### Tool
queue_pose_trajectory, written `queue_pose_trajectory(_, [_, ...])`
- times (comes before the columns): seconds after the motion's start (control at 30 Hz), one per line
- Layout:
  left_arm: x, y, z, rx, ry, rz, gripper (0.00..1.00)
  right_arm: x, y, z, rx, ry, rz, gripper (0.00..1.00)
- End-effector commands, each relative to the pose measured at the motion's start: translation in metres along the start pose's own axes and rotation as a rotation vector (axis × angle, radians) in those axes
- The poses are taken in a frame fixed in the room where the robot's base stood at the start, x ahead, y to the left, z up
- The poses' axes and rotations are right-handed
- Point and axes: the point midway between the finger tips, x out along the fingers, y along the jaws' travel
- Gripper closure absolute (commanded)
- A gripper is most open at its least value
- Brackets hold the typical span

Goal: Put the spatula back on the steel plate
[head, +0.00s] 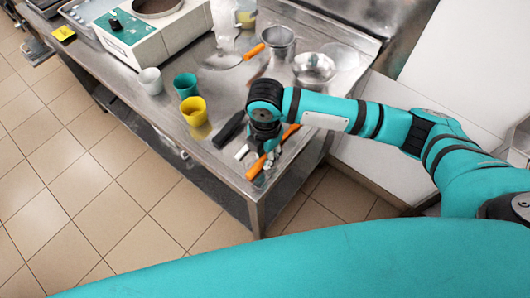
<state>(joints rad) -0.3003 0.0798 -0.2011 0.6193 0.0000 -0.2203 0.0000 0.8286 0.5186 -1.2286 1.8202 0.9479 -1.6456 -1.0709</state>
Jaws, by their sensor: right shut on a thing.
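My right gripper (260,155) is low over the front right corner of the steel table, fingers pointing down. It is shut on an orange-handled tool, which looks like the spatula (255,168); the handle sticks out toward the table's front edge. The gripper hides part of the tool, and I cannot tell whether it touches the table. Another orange piece (291,131) shows on the other side of the gripper. A flat, round, shiny piece, perhaps the steel plate (222,61), lies farther back, with an orange handle (254,51) beside it. My left gripper is out of view.
White (150,80), teal (186,85) and yellow (194,110) cups stand along the table's front side. A black object (229,130) lies left of the gripper. A metal pot (278,42) and a steel bowl (314,68) stand behind. A white machine (150,30) stands back left.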

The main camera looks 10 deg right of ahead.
Motion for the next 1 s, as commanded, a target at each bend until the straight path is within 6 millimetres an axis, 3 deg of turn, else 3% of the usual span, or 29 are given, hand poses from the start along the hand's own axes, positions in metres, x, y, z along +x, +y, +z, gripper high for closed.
queue_pose_trajectory(0.17, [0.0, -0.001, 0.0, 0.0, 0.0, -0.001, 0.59, 0.002, 0.0, 0.0, 0.0, 0.0, 0.0, 1.0])
queue_pose_trajectory(0.2, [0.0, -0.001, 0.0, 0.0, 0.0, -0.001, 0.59, 0.002, 0.0, 0.0, 0.0, 0.0, 0.0, 0.79])
queue_pose_trajectory(0.37, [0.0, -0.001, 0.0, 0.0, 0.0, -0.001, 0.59, 0.002, 0.0, 0.0, 0.0, 0.0, 0.0, 0.59])
queue_pose_trajectory(0.73, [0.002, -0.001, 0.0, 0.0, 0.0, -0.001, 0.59, -0.006, 0.001, 0.0, 0.001, 0.001, 0.002, 0.59])
queue_pose_trajectory(1.0, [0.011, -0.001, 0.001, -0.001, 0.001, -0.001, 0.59, -0.058, 0.002, 0.0, -0.001, -0.001, 0.006, 0.59])
